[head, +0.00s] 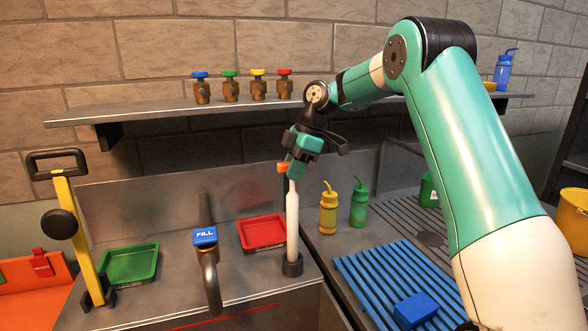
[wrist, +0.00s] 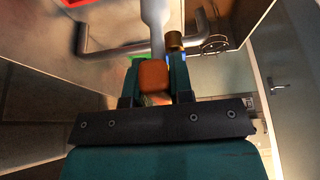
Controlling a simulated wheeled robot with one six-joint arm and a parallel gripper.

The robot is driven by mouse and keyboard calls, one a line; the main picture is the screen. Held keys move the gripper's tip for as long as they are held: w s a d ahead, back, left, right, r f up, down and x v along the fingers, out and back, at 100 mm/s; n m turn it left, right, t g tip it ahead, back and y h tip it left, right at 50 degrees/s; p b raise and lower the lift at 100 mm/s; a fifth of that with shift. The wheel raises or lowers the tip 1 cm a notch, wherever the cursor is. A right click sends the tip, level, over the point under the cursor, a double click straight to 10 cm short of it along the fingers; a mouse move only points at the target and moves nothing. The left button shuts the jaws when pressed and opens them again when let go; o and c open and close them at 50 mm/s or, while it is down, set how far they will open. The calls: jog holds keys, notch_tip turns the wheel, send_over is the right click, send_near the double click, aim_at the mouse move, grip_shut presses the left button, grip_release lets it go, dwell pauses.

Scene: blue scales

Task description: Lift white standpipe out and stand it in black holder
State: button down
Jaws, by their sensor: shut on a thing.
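The white standpipe (head: 292,222) stands upright, and its lower end meets the black holder (head: 292,266) at the sink's right front. Its bottom tip is hidden by the holder's rim, so I cannot tell how deep it sits. My gripper (head: 291,172) is above it, shut on the orange piece at the pipe's top. In the wrist view the orange end (wrist: 153,76) lies between my fingers, with the white pipe (wrist: 155,22) running away from it. The holder is not clear in the wrist view.
The FILL tap (head: 205,237) and a red tray (head: 263,233) are to the left. A yellow bottle (head: 328,212) and a green bottle (head: 359,205) stand close on the right. A blue slatted rack (head: 385,283) lies at front right. A shelf (head: 150,113) with valves runs behind.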

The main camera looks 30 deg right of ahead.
aim_at(294, 194)
jog(key=shift+f+b, duration=1.4)
jog(key=shift+f, duration=0.2)
jog(key=c, duration=0.9)
grip_release()
jog(key=p+v, duration=1.1)
jog(key=v, duration=0.6)
jog(key=shift+r, duration=0.2)
